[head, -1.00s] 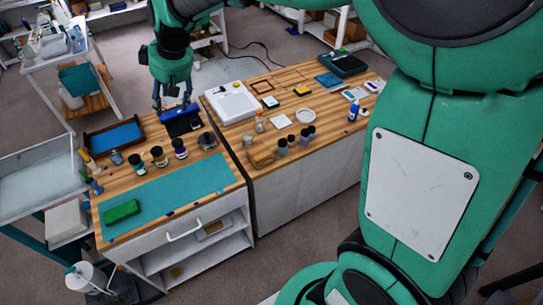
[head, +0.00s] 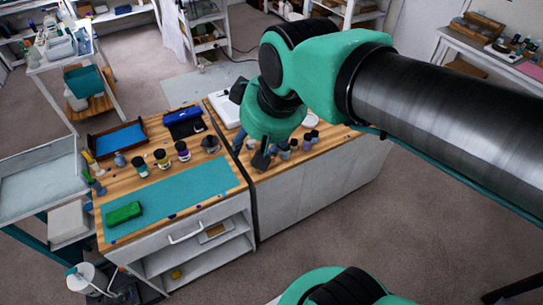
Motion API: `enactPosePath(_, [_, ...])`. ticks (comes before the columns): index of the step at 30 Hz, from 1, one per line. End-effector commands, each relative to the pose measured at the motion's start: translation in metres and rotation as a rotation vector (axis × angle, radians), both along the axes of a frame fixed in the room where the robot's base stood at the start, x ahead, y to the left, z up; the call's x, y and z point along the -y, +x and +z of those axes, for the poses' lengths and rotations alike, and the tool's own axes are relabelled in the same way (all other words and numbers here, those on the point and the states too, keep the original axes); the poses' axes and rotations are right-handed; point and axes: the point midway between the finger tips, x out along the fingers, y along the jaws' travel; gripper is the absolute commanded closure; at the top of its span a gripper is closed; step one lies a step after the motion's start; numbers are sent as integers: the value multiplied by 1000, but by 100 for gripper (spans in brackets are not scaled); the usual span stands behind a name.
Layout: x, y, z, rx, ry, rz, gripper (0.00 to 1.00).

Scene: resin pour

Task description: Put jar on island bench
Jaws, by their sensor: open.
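The island bench (head: 215,165) is two wood-topped units set side by side. Several dark-lidded jars stand upright in a row on the left unit, among them a jar with a yellow band (head: 160,160) and one with a purple label (head: 182,151). Several small jars (head: 294,146) stand near the front edge of the right unit. I cannot tell which jar is the task's. My gripper (head: 251,151) is open, fingers down, over the left part of the right unit, just left of the small jars. No jar shows between its fingers. My wrist hides much of the right unit's top.
A white cart (head: 42,178) stands at left. Floor to the right is open.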

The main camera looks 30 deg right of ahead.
Motion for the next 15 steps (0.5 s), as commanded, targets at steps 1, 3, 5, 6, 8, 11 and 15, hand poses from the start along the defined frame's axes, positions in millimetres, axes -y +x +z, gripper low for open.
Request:
enactPosePath(1, [4,-14,-3,7,0,-19,46])
enactPosePath(3, [8,-28,-7,12,2,-43,46])
enactPosePath(5, [11,-38,-10,16,3,-60,46])
enactPosePath(6, [13,-44,-12,18,4,-71,46])
enactPosePath(8, [15,-50,-15,20,3,-82,46])
enactPosePath(11, [17,-57,-18,22,4,-94,46])
enactPosePath(15, [17,-59,-19,22,5,-100,46])
